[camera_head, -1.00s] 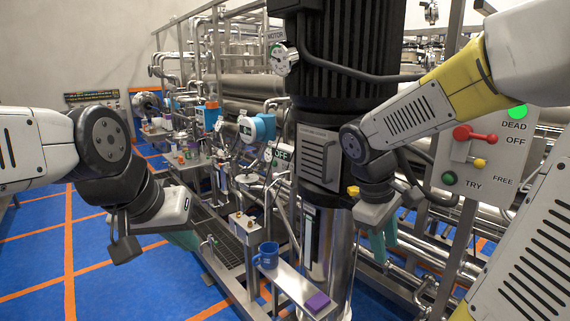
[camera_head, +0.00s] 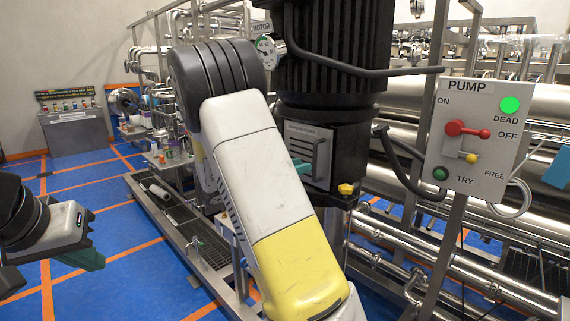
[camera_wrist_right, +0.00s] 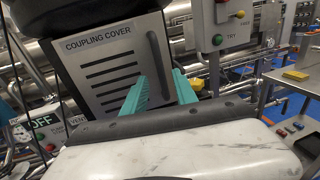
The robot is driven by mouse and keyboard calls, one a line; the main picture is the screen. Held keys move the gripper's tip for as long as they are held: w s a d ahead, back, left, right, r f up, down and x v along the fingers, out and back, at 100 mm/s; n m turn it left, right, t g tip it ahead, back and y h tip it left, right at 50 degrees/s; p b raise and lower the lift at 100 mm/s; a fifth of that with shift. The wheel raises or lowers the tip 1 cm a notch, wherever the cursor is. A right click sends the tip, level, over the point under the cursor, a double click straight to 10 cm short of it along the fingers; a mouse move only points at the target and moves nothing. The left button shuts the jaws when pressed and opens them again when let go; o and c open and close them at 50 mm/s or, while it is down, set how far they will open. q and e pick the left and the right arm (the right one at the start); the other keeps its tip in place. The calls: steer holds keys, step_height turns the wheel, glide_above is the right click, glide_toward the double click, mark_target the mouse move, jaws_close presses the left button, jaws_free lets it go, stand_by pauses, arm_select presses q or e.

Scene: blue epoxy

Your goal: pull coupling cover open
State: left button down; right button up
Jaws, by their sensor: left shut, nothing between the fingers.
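The coupling cover (camera_head: 297,143) is a grey slotted plate with a dark bar handle (camera_head: 319,158) on the black pump housing, partly behind my right arm in the head view. In the right wrist view the labelled cover (camera_wrist_right: 105,62) looks closed and its handle (camera_wrist_right: 155,53) stands upright at its right side. My left gripper (camera_head: 88,259) is shut and empty at the lower left, far from the cover.
A yellow knob (camera_head: 346,189) sits just right of the cover's lower corner. The PUMP control box (camera_head: 470,140), with levers and a green light, stands to the right. Pipes run behind it. Blue floor (camera_head: 120,235) is open at left.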

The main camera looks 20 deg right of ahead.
steer(key=shift+w+d, duration=0.2)
steer(key=shift+d, duration=0.95)
steer(key=shift+w+d, duration=0.2)
steer(key=shift+d, duration=0.9)
jaws_close()
